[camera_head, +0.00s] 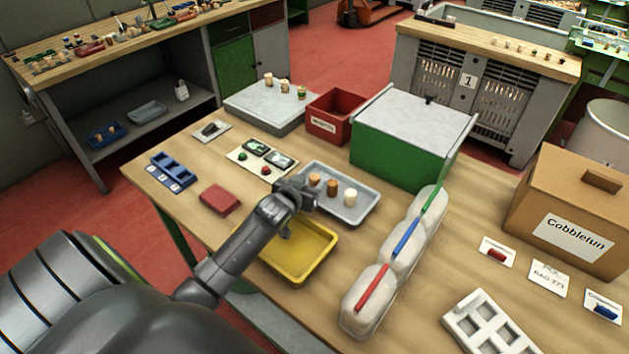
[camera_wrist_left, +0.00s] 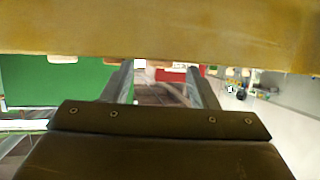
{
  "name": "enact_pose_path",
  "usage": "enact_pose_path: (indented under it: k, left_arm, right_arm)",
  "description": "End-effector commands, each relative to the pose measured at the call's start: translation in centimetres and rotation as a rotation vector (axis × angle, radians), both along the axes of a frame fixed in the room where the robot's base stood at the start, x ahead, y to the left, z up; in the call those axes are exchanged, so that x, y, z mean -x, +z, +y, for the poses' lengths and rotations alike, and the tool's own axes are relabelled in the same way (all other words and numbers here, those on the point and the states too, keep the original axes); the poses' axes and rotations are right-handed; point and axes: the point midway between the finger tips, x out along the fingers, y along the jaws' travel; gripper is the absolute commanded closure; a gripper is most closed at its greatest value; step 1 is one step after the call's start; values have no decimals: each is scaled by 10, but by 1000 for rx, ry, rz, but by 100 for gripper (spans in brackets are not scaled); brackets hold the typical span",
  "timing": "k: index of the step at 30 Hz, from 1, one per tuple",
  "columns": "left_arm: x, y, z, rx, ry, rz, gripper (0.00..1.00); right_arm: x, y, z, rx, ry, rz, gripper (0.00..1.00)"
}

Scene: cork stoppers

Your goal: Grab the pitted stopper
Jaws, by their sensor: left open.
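Three stoppers stand in a grey tray (camera_head: 368,209) in the head view: a tan one (camera_head: 314,179), a brown one (camera_head: 332,187) and a pale one (camera_head: 350,197). They are too small to tell which is pitted. My left gripper (camera_head: 305,190) is open at the tray's left end, close to the tan stopper; I cannot tell whether they touch. In the left wrist view its two fingers (camera_wrist_left: 163,82) are apart with no stopper clearly between them. A tan band fills the top of that view. My right gripper is not in view.
A yellow tray (camera_head: 300,278) lies in front of the grey tray. A green box (camera_head: 392,155) and a red bin (camera_head: 330,128) stand behind. Long clear bags (camera_head: 360,318) lie to the right. More stoppers (camera_head: 284,86) stand on a grey box (camera_head: 250,105).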

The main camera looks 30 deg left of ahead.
Motion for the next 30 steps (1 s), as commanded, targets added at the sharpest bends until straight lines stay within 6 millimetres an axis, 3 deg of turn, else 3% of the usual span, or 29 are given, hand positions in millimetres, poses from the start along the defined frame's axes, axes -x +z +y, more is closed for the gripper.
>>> enact_pose_path:
  k: [7,17,28,30]
  left_arm:
    - [-22,-9,4,1,-1,1,47]
    - [-26,-11,4,0,-1,-1,47]
    - [-26,-11,4,0,-1,0,93]
    - [-26,-11,5,0,-1,0,94]
  right_arm:
    - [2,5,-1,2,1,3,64]
    - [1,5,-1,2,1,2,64]
    - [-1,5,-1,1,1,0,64]
    - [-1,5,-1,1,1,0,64]
